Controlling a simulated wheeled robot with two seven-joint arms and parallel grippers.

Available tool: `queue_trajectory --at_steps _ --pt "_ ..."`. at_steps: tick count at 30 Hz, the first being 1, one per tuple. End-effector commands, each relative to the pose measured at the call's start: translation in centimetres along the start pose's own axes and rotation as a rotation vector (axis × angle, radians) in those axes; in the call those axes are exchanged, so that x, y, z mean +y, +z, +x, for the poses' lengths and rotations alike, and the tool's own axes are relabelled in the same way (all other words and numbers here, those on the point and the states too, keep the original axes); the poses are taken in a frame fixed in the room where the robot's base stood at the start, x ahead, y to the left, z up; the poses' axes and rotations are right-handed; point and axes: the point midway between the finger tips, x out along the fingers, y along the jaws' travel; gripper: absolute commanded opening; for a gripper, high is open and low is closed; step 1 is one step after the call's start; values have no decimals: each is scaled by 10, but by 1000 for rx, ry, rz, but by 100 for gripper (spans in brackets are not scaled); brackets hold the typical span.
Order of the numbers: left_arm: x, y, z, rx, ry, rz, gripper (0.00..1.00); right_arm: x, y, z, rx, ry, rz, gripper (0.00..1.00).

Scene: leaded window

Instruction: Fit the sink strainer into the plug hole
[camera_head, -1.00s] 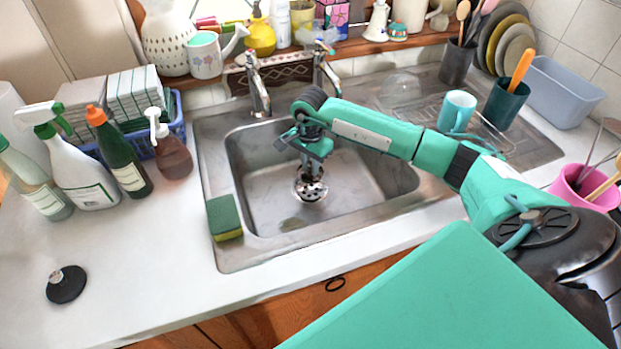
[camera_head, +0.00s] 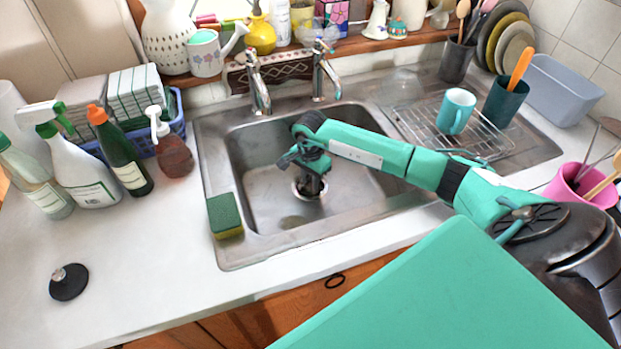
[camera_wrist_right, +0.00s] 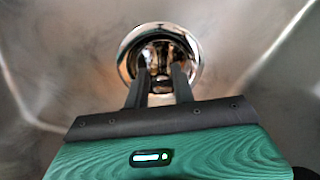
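My right gripper (camera_head: 312,180) points down into the sink basin, right over the plug hole. In the right wrist view its two fingers (camera_wrist_right: 160,82) stand a little apart, with a small shiny part of the sink strainer (camera_wrist_right: 161,88) between their tips. A bright metal ring (camera_wrist_right: 134,42) surrounds this part; I cannot tell how much of it is strainer and how much is plug hole rim. In the head view the pale rim of the plug hole (camera_head: 298,192) shows around the gripper, which hides the strainer. How far the strainer is seated is hidden. My left gripper is not in view.
A black disc with a metal knob (camera_head: 68,282) lies on the left counter. A green and yellow sponge (camera_head: 225,215) sits on the sink's left edge. Taps (camera_head: 259,85) stand behind the basin. A turquoise mug (camera_head: 456,110) stands on the rack at right. The basin is otherwise clear.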

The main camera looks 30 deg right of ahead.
Motion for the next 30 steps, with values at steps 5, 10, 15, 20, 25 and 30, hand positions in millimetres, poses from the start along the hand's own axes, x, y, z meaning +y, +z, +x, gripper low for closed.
queue_trajectory --at_steps 5,10,15,20,25,30 --pt "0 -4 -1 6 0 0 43 0 0 -1 0 0 0 42" --pt "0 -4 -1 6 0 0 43 0 0 -1 0 0 0 42" --pt "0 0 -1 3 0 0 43 -1 0 -11 1 -3 -1 42" --pt "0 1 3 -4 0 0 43 -1 -1 -42 2 -6 -1 42" --pt "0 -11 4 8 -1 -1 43 -1 -1 -80 2 -5 -1 42" --pt "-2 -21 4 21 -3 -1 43 -1 -1 -108 1 -3 0 42"
